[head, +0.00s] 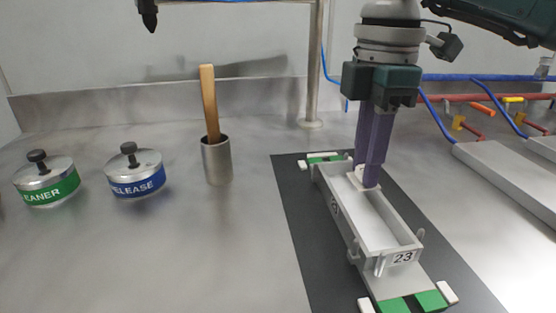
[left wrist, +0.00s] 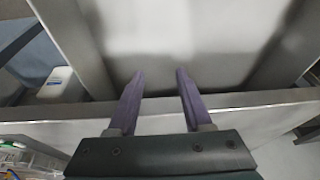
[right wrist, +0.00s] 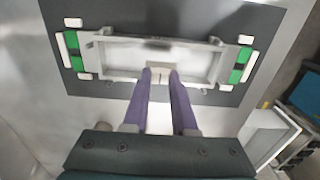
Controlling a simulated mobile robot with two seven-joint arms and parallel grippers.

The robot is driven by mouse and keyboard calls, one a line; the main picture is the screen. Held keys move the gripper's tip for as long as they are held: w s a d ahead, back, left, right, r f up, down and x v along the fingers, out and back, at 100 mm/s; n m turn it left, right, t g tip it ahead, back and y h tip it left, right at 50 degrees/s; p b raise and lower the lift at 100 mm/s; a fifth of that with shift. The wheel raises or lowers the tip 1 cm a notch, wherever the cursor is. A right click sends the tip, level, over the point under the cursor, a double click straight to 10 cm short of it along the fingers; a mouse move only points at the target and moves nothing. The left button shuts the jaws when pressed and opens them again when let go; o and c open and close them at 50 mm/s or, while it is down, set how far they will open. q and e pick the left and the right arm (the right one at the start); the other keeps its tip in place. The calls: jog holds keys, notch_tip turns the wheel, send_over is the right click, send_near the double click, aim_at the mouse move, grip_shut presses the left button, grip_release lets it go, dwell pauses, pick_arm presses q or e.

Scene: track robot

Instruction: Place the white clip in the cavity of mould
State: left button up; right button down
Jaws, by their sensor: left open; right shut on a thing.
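The mould (head: 397,236) is a long grey open box marked 23, lying on a dark mat. It also shows in the right wrist view (right wrist: 205,63). My right gripper (head: 368,182) points down into the mould, toward its far half in the head view. Its purple fingers are shut on the small white clip (right wrist: 158,71) at their tips. The clip is at the cavity, partly hidden by the fingers; I cannot tell whether it touches the floor. My left gripper (left wrist: 161,74) is open and empty, away from the mould, above a metal edge.
Green and white blocks (head: 410,302) sit at both mould ends on the dark mat (head: 294,214). To the left stand a metal cup (head: 217,162) with a wooden handle and two lidded tins, RELEASE (head: 135,178) and CLEANER (head: 46,185). A post (head: 314,75) rises behind.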

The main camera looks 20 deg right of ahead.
aim_at(357, 210)
jog(key=shift+f+b, duration=0.3)
jog(key=shift+f, duration=2.1)
jog(key=shift+f, duration=0.2)
jog(key=c, duration=0.7)
grip_release()
notch_tip(357, 210, up, 12)
jog(key=shift+r+p, duration=0.25)
jog(key=shift+p, duration=0.35)
